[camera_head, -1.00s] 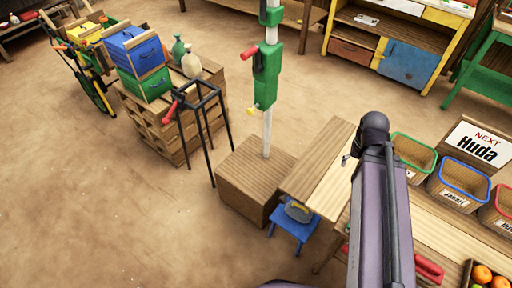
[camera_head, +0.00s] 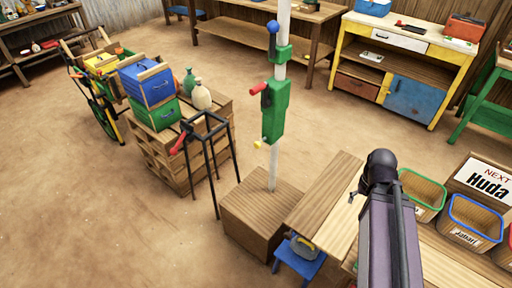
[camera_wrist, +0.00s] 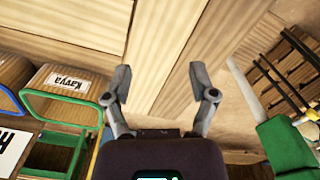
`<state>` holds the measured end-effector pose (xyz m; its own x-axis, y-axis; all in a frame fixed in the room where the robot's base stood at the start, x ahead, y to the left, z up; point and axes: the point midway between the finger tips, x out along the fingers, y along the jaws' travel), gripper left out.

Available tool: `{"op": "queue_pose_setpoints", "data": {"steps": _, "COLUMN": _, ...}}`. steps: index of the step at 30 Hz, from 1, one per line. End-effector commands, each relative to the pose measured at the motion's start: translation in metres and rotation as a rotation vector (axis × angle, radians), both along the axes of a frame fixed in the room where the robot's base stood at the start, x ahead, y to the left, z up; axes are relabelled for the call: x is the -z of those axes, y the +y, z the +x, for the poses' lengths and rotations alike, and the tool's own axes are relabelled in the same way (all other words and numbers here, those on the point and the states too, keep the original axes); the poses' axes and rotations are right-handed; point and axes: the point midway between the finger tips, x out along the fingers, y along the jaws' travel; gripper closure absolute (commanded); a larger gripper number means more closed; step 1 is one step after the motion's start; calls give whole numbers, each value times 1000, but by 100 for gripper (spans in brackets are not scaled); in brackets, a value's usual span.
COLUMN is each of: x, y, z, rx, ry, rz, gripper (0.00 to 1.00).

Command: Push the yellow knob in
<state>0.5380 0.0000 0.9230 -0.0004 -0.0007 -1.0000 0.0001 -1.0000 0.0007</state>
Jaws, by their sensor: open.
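The small yellow knob (camera_head: 258,144) sticks out to the left, low on the green block (camera_head: 273,112) on a white upright pole (camera_head: 282,60). A red knob (camera_head: 257,89) sticks out higher on the same block. A blue-topped handle (camera_head: 272,38) sits on a smaller green bracket above. The pole rises from a wooden box (camera_head: 262,215). My gripper (camera_wrist: 160,85) is open and empty in the wrist view, over wooden boards. In the head view my arm is right of the pole, apart from the knob; the fingers are hard to make out there.
A wooden table (camera_head: 325,205) lies below my arm, with green and blue-rimmed baskets (camera_head: 470,217) and a "NEXT Huda" sign (camera_head: 485,182) at right. A black stand with a red grip (camera_head: 205,150) stands left of the pole. A blue stool (camera_head: 300,262) is in front. Open floor lies left.

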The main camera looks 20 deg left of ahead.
Motion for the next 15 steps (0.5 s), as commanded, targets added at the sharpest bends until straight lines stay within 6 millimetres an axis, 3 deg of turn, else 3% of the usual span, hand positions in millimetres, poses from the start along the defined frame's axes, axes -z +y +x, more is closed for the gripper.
{"op": "queue_pose_setpoints", "data": {"steps": 1, "x": 0, "y": 0, "z": 0, "rx": -1, "ry": 0, "rz": 0, "gripper": 44}}
{"op": "queue_pose_setpoints", "data": {"steps": 6, "x": 6, "y": 3, "z": 4, "rx": -32, "ry": -3, "rz": -19, "gripper": 94}}
{"op": "queue_pose_setpoints", "data": {"steps": 7, "x": 8, "y": 4, "z": 5, "rx": -44, "ry": -5, "rz": -27, "gripper": 100}}
{"op": "queue_pose_setpoints", "data": {"steps": 15, "x": 37, "y": 22, "z": 28, "rx": -274, "ry": -23, "rz": -176, "gripper": 100}}
